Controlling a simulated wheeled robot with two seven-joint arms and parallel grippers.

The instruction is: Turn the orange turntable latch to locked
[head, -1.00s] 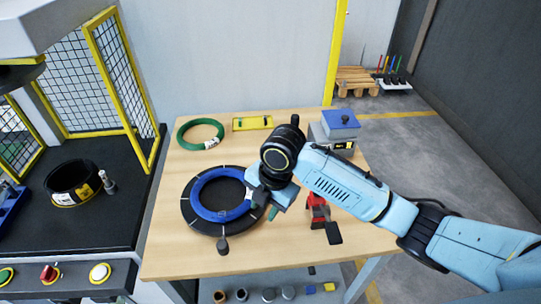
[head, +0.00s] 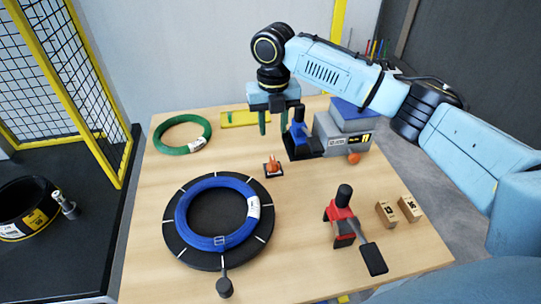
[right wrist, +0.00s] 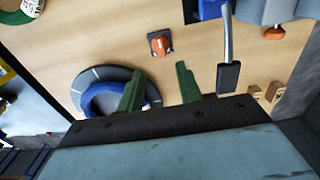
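The orange turntable latch (head: 273,167) sits on a small dark plate on the table, just behind and right of the black turntable (head: 177,245). It also shows in the right wrist view (right wrist: 160,44). A blue coil (head: 181,215) lies on the turntable. My right gripper (head: 273,130) is behind the latch in the head view, above the table and apart from it. Its two green fingers are spread with nothing between them, and the right wrist view shows the same empty fingers (right wrist: 158,72). My left gripper is not in view.
A blue-handled clamp (head: 299,133) stands close right of my right gripper, before a grey box (head: 340,133) with an orange knob (head: 353,158). A red clamp (head: 342,217) and two wooden blocks (head: 386,213) are at right. A green coil (head: 162,134) lies back left.

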